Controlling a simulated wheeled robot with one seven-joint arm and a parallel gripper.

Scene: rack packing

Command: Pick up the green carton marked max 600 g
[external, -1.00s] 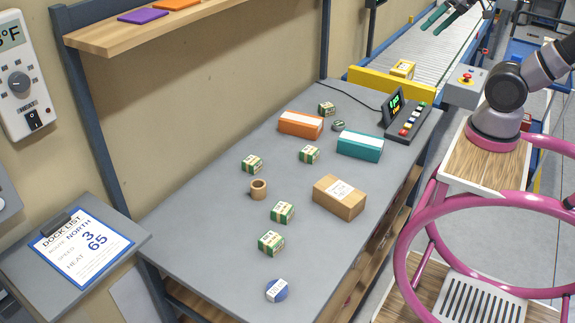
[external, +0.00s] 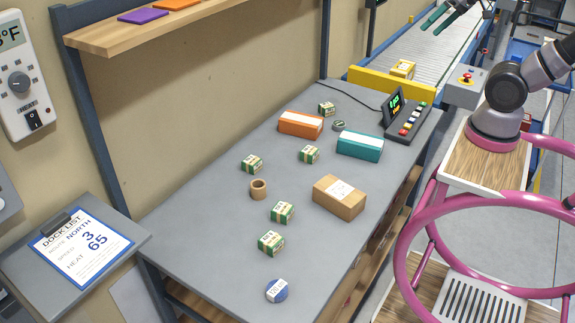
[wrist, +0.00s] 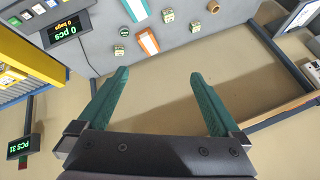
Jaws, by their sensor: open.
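Several small green-and-white cartons with tan tape stand on the grey bench. One (external: 326,109) is behind the orange box and one (external: 309,154) is mid-bench. Another (external: 252,164) is near the tape roll, and two more, one (external: 282,212) and another (external: 271,243), are nearer the front. Their markings are too small to read, so I cannot tell which says max 600 g. My gripper (external: 430,30) is over the conveyor, far from them. In the wrist view my gripper (wrist: 160,73) has its teal fingers wide apart and empty; three cartons, one of them here (wrist: 195,50), show beyond.
The bench (external: 215,240) also holds an orange box (external: 300,124), a teal box (external: 360,145), a brown box (external: 339,198), a tape roll (external: 259,190), a blue-and-white round tin (external: 277,290) and a button console (external: 410,122). A shelf (external: 180,30) overhangs the wall side.

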